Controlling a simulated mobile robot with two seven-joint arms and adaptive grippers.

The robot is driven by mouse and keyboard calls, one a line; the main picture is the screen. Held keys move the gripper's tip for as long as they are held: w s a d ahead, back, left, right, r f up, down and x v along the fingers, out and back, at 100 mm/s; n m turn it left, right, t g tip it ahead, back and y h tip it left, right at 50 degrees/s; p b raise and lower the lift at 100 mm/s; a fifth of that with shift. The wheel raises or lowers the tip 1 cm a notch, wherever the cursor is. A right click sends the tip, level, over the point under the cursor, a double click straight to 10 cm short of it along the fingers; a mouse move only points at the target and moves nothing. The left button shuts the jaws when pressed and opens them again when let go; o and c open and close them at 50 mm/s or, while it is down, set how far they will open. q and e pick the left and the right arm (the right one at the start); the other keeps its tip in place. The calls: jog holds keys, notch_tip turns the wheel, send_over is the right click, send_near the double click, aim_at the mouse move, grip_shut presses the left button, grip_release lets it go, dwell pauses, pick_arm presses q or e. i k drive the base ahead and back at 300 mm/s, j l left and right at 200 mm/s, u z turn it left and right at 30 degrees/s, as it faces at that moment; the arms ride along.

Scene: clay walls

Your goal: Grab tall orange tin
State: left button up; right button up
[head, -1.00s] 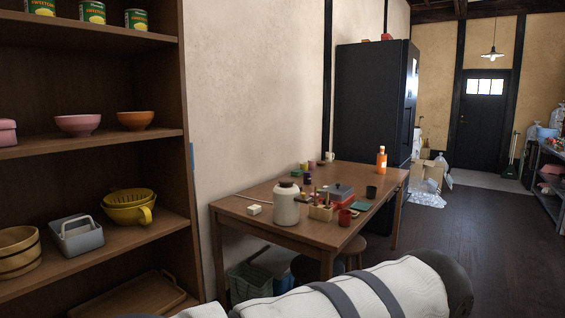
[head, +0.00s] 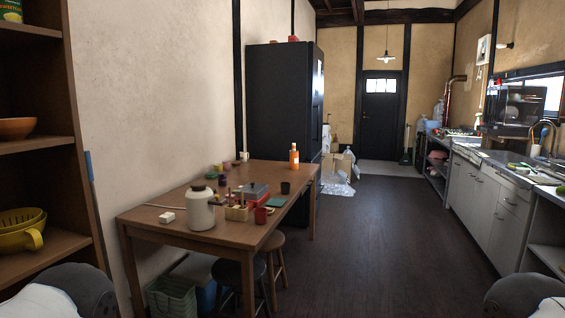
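A tall orange container (head: 294,157) with a pale label and narrow neck stands upright at the far end of the wooden table (head: 172,234). It looks more like a bottle; I cannot tell whether it is the tin. A green and yellow tin (head: 11,10) is cut off at the upper left shelf. Neither of my grippers is in view; only parts of my arms show at the bottom corners.
The table also holds a cream jar (head: 200,210), a red cup (head: 261,215) and a dark cup (head: 285,187). The dark floor (head: 400,240) is open up to the counter (head: 490,195) at right.

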aim_at(294, 155)
jog(key=i+l+z, duration=0.1)
jog(key=i+z, duration=0.35)
jog(key=i, duration=0.65)
